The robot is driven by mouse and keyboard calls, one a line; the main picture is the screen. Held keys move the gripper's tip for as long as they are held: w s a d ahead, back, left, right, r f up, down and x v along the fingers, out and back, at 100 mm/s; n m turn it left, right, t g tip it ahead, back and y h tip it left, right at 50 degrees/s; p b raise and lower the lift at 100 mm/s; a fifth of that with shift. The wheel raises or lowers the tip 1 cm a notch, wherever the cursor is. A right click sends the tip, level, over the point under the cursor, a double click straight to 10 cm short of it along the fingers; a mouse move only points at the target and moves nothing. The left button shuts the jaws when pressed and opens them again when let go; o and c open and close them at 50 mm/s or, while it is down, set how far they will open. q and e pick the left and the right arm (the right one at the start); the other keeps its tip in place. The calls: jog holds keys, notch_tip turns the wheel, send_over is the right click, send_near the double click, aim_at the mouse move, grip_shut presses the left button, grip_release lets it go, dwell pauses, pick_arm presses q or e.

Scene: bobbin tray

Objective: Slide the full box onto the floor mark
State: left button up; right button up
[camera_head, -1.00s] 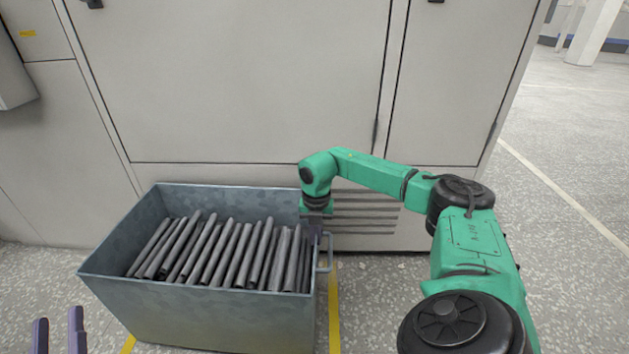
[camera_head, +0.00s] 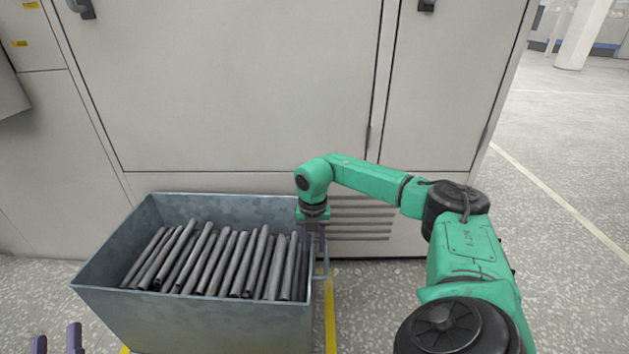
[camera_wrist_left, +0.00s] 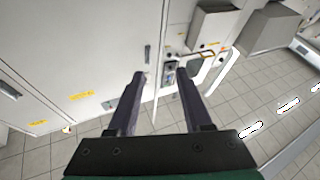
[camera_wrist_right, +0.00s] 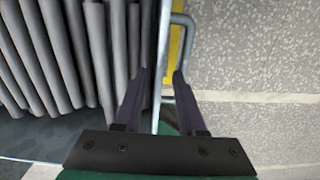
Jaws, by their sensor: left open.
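The full box (camera_head: 200,322) is a grey metal bin filled with dark grey rods (camera_head: 225,262). It stands on the floor before a pale cabinet. Yellow floor-mark lines (camera_head: 331,322) show along its right side and at its lower left corner; the rest is hidden. My right gripper (camera_head: 315,240) is at the box's right wall by the handle (camera_head: 322,264). In the right wrist view its fingers (camera_wrist_right: 160,85) are apart, with the wall's rim (camera_wrist_right: 158,62) between them and the handle (camera_wrist_right: 186,32) close by. My left gripper (camera_head: 57,340) is open and empty, left of the box.
The pale cabinet (camera_head: 230,90) stands close behind the box, with vent slots (camera_head: 360,218) low down to its right. Speckled floor (camera_head: 570,290) is open to the right, crossed by a pale line. The left wrist view shows cabinets and tiled floor (camera_wrist_left: 235,95).

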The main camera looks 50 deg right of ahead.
pick_arm(q)
jog(key=s+d+f+g+y+p, duration=0.1)
jog(key=s+f+g, duration=0.25)
jog(key=f, duration=0.45)
jog(key=s+f+n+g+p, duration=0.1)
jog(key=s+f+g, duration=0.1)
jog(key=s+f, duration=0.45)
jog(key=s+d+f+g+y+p, duration=0.1)
jog(key=s+f+g, duration=0.2)
jog(key=f, duration=0.7)
jog(key=shift+g+h, duration=0.3)
jog(key=shift+g, duration=0.15)
notch_tip(320, 180, up, 4)
jog(key=p, duration=0.3)
jog(key=shift+w+a+r, duration=0.1)
jog(key=shift+w+a, duration=0.05)
pick_arm(e)
notch_tip(320, 180, up, 14)
jog(key=shift+d+r, duration=0.1)
